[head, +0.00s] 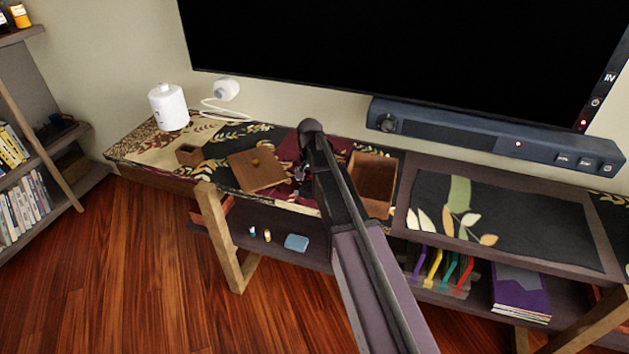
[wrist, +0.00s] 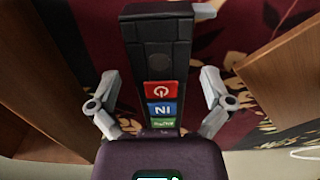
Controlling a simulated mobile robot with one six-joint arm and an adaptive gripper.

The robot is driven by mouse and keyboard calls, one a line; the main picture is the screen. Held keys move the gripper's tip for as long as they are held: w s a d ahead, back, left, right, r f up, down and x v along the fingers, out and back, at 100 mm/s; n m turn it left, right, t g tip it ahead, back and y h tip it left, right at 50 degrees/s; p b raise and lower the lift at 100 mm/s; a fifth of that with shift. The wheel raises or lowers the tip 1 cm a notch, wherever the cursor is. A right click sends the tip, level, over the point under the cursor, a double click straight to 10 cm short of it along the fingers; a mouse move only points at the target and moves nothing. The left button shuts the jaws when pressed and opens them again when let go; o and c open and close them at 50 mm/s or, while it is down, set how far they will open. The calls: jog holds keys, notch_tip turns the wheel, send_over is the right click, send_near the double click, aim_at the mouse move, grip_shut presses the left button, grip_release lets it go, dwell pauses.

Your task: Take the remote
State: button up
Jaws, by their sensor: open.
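The remote (wrist: 158,60) is a long dark bar with a red power button, a blue button and a green button. In the wrist view it lies lengthwise between the two fingers of my gripper (wrist: 158,100). The gripper is open, with a gap on each side of the remote. Its near end is hidden by the purple gripper body. In the head view my gripper (head: 303,178) is over the dark red part of the patterned console top, and my arm hides the remote there.
An open wooden box (head: 372,184) stands right of my gripper and a wooden lid with a knob (head: 257,170) lies left. A small wooden box (head: 189,155), white canister (head: 168,107) and white device with a cable (head: 226,89) are farther left. A soundbar (head: 480,138) stands behind.

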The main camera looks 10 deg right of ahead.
jog(key=shift+f+b, duration=0.6)
jog(key=shift+f, duration=0.3)
jog(key=c, duration=1.1)
jog(key=shift+r, duration=0.2)
jog(key=shift+c, duration=0.2)
notch_tip(320, 180, up, 10)
jog(key=p, duration=1)
jog(key=shift+f, duration=0.15)
